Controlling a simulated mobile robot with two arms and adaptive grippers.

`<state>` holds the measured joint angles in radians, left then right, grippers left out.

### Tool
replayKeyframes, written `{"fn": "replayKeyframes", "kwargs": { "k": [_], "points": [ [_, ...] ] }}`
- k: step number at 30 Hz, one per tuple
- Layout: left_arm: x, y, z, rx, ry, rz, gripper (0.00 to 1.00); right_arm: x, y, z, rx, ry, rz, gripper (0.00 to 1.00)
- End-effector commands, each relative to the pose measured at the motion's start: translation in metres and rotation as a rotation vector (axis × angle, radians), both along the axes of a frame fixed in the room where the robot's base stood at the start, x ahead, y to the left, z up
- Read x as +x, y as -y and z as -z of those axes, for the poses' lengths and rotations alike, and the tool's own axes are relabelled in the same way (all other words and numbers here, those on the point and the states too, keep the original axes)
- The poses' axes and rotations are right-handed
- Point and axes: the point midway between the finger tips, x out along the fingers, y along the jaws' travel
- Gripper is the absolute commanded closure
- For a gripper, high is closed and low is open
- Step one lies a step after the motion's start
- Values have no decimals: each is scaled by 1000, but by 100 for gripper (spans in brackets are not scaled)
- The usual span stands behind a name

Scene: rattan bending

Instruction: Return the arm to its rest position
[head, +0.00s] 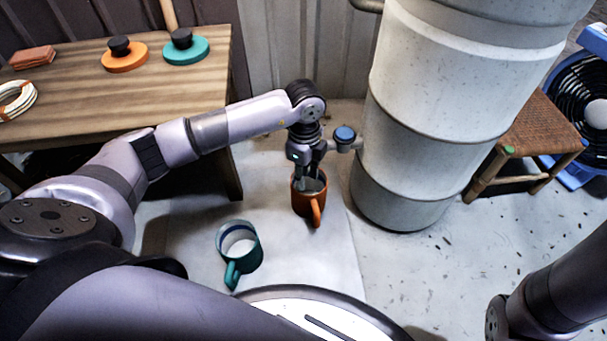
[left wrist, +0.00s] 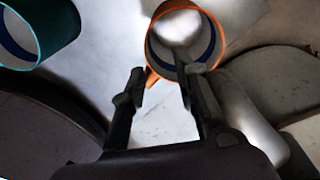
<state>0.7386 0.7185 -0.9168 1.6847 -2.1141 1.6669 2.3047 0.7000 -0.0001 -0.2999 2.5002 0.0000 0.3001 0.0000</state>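My left gripper (head: 308,178) is above and at the mouth of an orange mug (head: 307,204) on the pale floor mat. In the left wrist view the two fingers (left wrist: 163,78) are spread apart with nothing between their tips. One finger overlaps the near rim of the orange mug (left wrist: 152,43); the other is beside its handle. I cannot tell whether a finger touches the mug. The left arm is stretched forward. My right gripper is out of view; only part of the right arm shows at the lower right.
A teal mug (head: 249,262) stands on the mat (head: 290,262), left of the orange one. A large pale drum (head: 410,150) stands close right of the gripper. A wooden table (head: 90,95) holds orange and teal lidded discs. A stool (head: 530,135) and fan (head: 590,110) stand at right.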

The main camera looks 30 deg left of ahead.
Motion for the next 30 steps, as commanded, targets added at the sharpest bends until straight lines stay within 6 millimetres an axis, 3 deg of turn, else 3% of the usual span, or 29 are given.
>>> {"fn": "replayKeyframes", "kwargs": {
  "k": [17,20,23,26,30],
  "points": [
    [-4,-1,0,3,-9,2,69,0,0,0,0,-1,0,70],
    [-8,8,-1,-24,-19,30,69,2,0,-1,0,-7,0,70],
    [-24,35,-7,-115,-51,114,69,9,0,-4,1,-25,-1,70],
    [-55,85,-24,-295,-94,269,69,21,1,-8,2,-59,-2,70],
    [-110,163,-72,-646,-122,517,69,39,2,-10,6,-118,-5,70]
  ]
}}
